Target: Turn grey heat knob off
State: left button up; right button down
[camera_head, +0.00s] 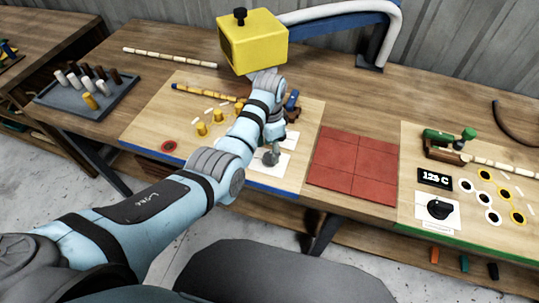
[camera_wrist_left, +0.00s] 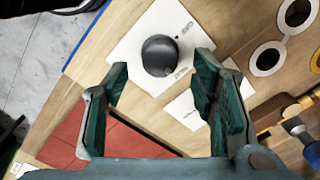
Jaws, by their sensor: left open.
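The grey heat knob (camera_head: 271,157) sits on a white card on the left wooden board, just below my left gripper (camera_head: 273,132). In the left wrist view the round dark grey knob (camera_wrist_left: 160,54) lies on its white card (camera_wrist_left: 140,32), ahead of the two fingertips and roughly in line with the gap between them. The green-padded fingers of my left gripper (camera_wrist_left: 161,68) are apart with nothing between them. My right gripper is not in view.
A yellow box (camera_head: 253,42) hangs over the back of the left board (camera_head: 150,128). A red tiled mat (camera_head: 353,165) lies to its right. The right board holds a black knob (camera_head: 438,209) and a 123 C display (camera_head: 435,178). A peg tray (camera_head: 62,108) stands at left.

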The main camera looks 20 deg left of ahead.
aim_at(270, 156)
pick_arm(q)
notch_tip(270, 156, down, 3)
jog(key=shift+f+b, duration=0.1)
jog(key=shift+b, duration=0.25)
jog(key=c, duration=1.1)
jog(key=shift+c, duration=0.2)
